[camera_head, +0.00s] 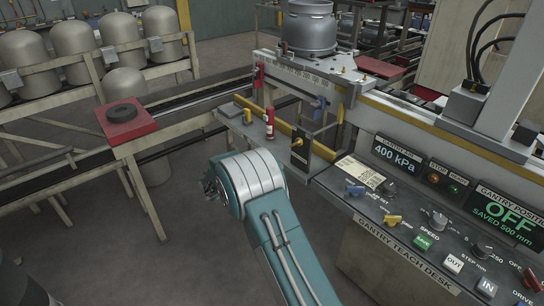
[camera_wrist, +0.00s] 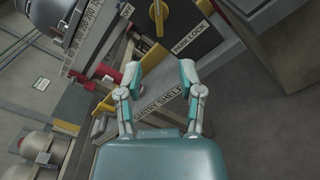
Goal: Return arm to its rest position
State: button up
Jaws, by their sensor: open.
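My arm (camera_head: 265,215), teal and white, rises from the bottom of the head view and bends at a rounded joint in front of the small shelf. The head view does not clearly show my fingers. In the wrist view my gripper (camera_wrist: 162,72) has its two teal-tipped fingers spread apart, with nothing held between them. Beyond the fingers lies a grey ledge with a label ending in "SHELF" (camera_wrist: 160,105). A dark plate marked "PARK LOCK" (camera_wrist: 190,36) with a yellow handle (camera_wrist: 158,14) is farther up.
The shelf (camera_head: 240,130) carries a red bottle-like item (camera_head: 269,124). The gantry teach desk (camera_head: 420,210) stands close on the right, its display reading OFF. A red pad with a black ring (camera_head: 122,113) is at left. Grey cylinders line the back left.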

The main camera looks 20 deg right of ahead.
dwell(0.3)
jog(key=s+d+r+m+g+y, duration=0.15)
jog(key=s+r+m+y, duration=0.35)
jog(key=s, duration=0.5)
jog(key=s+d+r+m+g+y, duration=0.1)
jog(key=s+r+m+g+y, duration=0.15)
jog(key=s+r, duration=0.6)
jog(key=s+a+m+t+y, duration=0.1)
jog(key=s+a+y, duration=0.2)
jog(key=s, duration=0.4)
jog(key=s+a+m+t+y, duration=0.1)
jog(key=s+a+m+y, duration=0.1)
jog(key=s, duration=0.6)
jog(key=s+a+r+m+t+y, duration=0.1)
jog(key=s+a+m+y, duration=0.1)
jog(key=s+a+y, duration=0.2)
jog(key=s+a, duration=0.1)
jog(key=s, duration=0.2)
jog(key=shift+s+a, duration=0.3)
jog(key=shift+s, duration=0.05)
jog(key=shift+m+y, duration=0.25)
